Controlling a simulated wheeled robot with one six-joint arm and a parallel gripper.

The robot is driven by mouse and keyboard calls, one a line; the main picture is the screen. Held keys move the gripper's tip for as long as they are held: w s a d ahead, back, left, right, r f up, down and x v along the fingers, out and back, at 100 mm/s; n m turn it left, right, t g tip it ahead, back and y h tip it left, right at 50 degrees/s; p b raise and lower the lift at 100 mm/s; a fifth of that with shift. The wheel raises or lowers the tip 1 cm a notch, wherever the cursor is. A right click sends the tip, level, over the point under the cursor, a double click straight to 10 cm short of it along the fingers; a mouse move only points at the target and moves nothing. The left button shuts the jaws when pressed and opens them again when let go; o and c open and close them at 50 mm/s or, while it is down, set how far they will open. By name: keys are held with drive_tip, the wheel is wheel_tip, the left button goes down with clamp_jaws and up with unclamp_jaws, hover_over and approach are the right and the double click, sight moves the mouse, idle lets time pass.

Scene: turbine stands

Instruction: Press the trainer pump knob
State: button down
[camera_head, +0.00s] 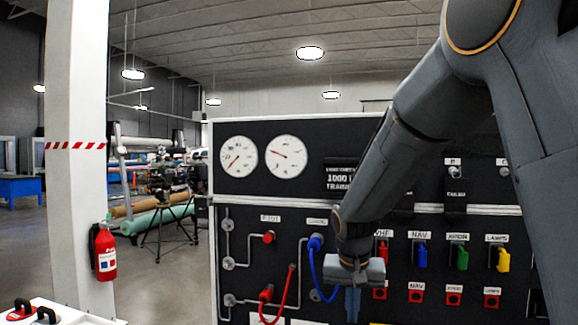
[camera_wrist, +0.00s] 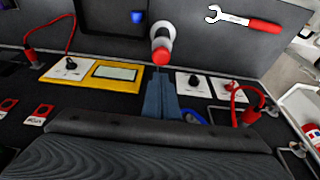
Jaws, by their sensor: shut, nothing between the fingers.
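A knob with a red body and a pale end (camera_wrist: 161,50) sticks out from the dark panel in the wrist view, just beyond my fingertips. It looks like the pump knob, but I read no label on it. My gripper (camera_wrist: 160,76) is shut and empty, its blue-grey fingers pointing toward the knob. A gap seems to lie between them, though I cannot tell its depth. In the head view my gripper (camera_head: 352,305) hangs before the lower part of the trainer panel (camera_head: 255,205). This knob does not show there.
A yellow-framed display (camera_wrist: 107,74) and a small black knob (camera_wrist: 197,82) flank the fingers. Red cables (camera_wrist: 236,100) loop out nearby. Another red knob (camera_head: 268,237) and a blue cable (camera_head: 314,262) are on the panel. A fire extinguisher (camera_head: 105,252) hangs on the pillar.

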idle(0.4)
drive_tip(key=w+r+n+g, duration=0.1)
drive_tip(key=n, duration=0.5)
drive_tip(key=w+r+n+g, duration=0.1)
drive_tip(key=n, duration=0.5)
drive_tip(key=w+d+r+n+g+y, duration=0.1)
drive_tip(key=n, duration=0.5)
drive_tip(key=shift+w+r, duration=0.15)
drive_tip(key=shift+r, duration=0.1)
drive_tip(key=shift+f, duration=0.1)
wheel_tip(320, 180, down, 14)
drive_tip(key=p, duration=0.4)
drive_tip(key=shift+p, duration=0.35)
